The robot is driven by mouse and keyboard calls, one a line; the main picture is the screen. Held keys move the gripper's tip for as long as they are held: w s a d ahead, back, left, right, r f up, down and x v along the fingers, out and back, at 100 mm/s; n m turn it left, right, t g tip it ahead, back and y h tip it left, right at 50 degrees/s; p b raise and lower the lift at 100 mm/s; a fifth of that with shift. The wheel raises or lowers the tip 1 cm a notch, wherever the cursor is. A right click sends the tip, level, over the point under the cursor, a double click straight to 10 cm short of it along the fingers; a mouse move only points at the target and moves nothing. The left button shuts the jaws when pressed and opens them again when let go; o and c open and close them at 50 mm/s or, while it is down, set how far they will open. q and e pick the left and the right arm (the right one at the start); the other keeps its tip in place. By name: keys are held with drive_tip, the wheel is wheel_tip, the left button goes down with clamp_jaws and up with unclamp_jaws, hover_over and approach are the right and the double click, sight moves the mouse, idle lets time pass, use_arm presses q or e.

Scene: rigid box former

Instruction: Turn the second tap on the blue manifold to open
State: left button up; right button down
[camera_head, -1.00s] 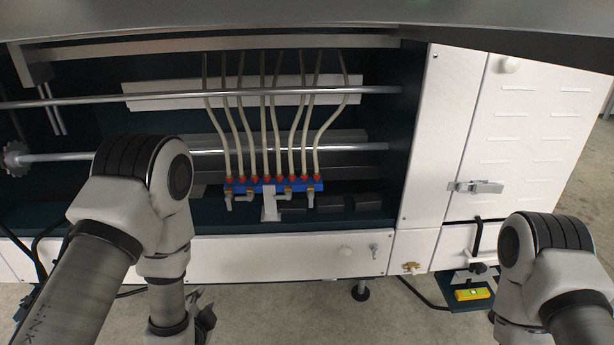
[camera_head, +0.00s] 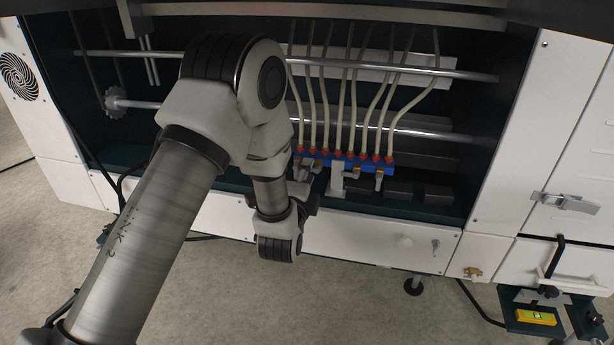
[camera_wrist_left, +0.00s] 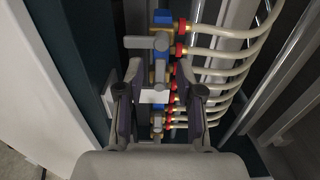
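The blue manifold (camera_head: 345,163) sits in the machine's open bay, with red-collared pale hoses along its top. It also shows end-on in the left wrist view (camera_wrist_left: 162,18). A grey tap handle (camera_wrist_left: 146,42) sticks out sideways near the manifold's top end there. A second grey tap handle (camera_wrist_left: 158,76) lies lower, between my finger tips in the picture. My left gripper (camera_wrist_left: 158,88) is open, its two fingers apart and facing the manifold; I see no clear contact. In the head view it is mostly hidden behind my arm, at the manifold's left end. My right gripper is out of view.
A pale bracket (camera_head: 337,180) stands in front of the manifold's middle. Metal rods (camera_head: 450,74) cross the bay above and behind. A white front panel (camera_head: 375,240) runs below. A yellow level (camera_head: 536,317) lies on a low shelf at right.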

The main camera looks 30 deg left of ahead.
use_arm(q)
clamp_jaws()
drive_tip(key=n+p, duration=0.2)
drive_tip(key=n, duration=0.1)
drive_tip(key=shift+f+p, duration=0.15)
drive_tip(key=shift+p, duration=0.15)
drive_tip(key=n+p, duration=0.1)
drive_tip(key=n, duration=0.1)
drive_tip(key=n+p, duration=0.1)
drive_tip(key=n, duration=0.1)
drive_tip(key=n+p, duration=0.1)
drive_tip(key=shift+d+f+n, duration=0.3)
drive_tip(key=shift+f+n, duration=0.1)
drive_tip(key=n+p, duration=0.2)
drive_tip(key=n, duration=0.1)
drive_tip(key=n+p, duration=0.1)
drive_tip(key=shift+w+d+f, duration=0.1)
drive_tip(key=shift+d+f, duration=0.15)
drive_tip(key=shift+d, duration=0.05)
drive_tip(key=n+p, duration=0.1)
drive_tip(key=n, duration=0.1)
drive_tip(key=n+p, duration=0.1)
drive_tip(key=n, duration=0.2)
drive_tip(key=shift+w+d+f, duration=0.1)
drive_tip(key=shift+d+f, duration=0.1)
drive_tip(key=shift+d, duration=0.2)
